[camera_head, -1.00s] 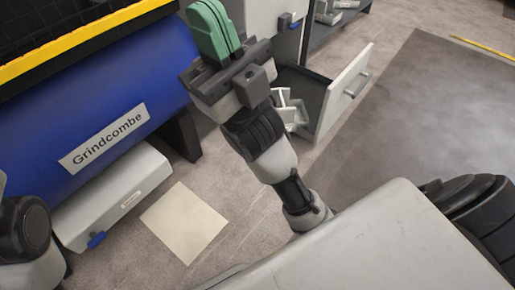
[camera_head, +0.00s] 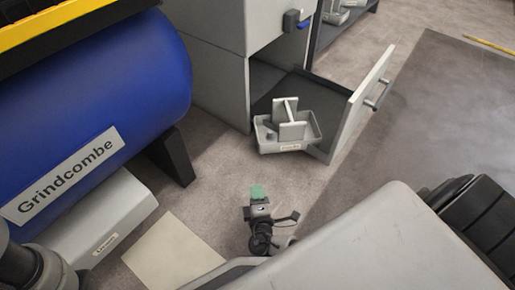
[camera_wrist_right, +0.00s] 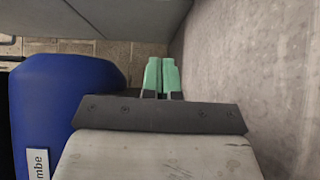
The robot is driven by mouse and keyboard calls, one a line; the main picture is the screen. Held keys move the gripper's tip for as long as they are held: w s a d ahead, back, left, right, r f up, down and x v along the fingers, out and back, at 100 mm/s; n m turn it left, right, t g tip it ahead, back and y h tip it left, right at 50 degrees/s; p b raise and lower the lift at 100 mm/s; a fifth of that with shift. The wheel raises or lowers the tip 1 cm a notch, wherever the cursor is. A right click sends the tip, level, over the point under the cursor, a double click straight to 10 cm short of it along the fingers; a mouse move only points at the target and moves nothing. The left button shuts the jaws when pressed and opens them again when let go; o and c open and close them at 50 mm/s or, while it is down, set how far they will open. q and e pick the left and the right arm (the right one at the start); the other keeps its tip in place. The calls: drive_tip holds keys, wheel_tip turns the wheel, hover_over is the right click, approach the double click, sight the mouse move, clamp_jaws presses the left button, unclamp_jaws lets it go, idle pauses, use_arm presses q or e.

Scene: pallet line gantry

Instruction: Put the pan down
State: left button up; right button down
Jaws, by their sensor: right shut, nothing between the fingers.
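A light grey pan-like tray (camera_head: 288,146) with upright dividers and a small label is at the open lower drawer (camera_head: 342,118), overlapping its near side. I cannot tell whether it rests inside the drawer or on its edge. My right gripper (camera_head: 258,192) has green fingertips and is low in front of the tray, apart from it. In the right wrist view the green fingers (camera_wrist_right: 161,75) are side by side, shut and empty. A grey arm part shows at the left edge, but my left gripper is not in view.
A blue tank (camera_head: 100,110) labelled Grindcombe is at left, with a dark leg (camera_head: 172,158) and a low grey box (camera_head: 105,220). A pale square sheet (camera_head: 172,252) lies on the floor. The grey cabinet (camera_head: 215,60) stands behind. Open floor is at right.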

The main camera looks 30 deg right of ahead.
sight(279, 141)
drive_tip(key=shift+w+d+f, duration=0.15)
drive_tip(key=shift+w+d, duration=0.05)
drive_tip(key=b+x, duration=0.5)
drive_tip(key=x, duration=0.4)
drive_tip(key=shift+w+d, duration=0.1)
drive_tip(key=shift+w, duration=0.15)
drive_tip(key=shift+w+d+b, duration=0.15)
drive_tip(key=shift+d+b, duration=0.3)
drive_tip(key=shift+d, duration=0.15)
drive_tip(key=shift+w+d+b, duration=0.15)
drive_tip(key=shift+d+b, duration=0.25)
drive_tip(key=shift+d, duration=0.25)
drive_tip(key=shift+w+d, duration=0.25)
drive_tip(key=shift+d, duration=0.25)
drive_tip(key=w+d, duration=0.1)
drive_tip(key=d, duration=0.2)
drive_tip(key=w+d, duration=0.1)
drive_tip(key=d, duration=0.2)
drive_tip(key=w+d, duration=0.2)
drive_tip(key=d, duration=0.2)
drive_tip(key=shift+w+d, duration=0.1)
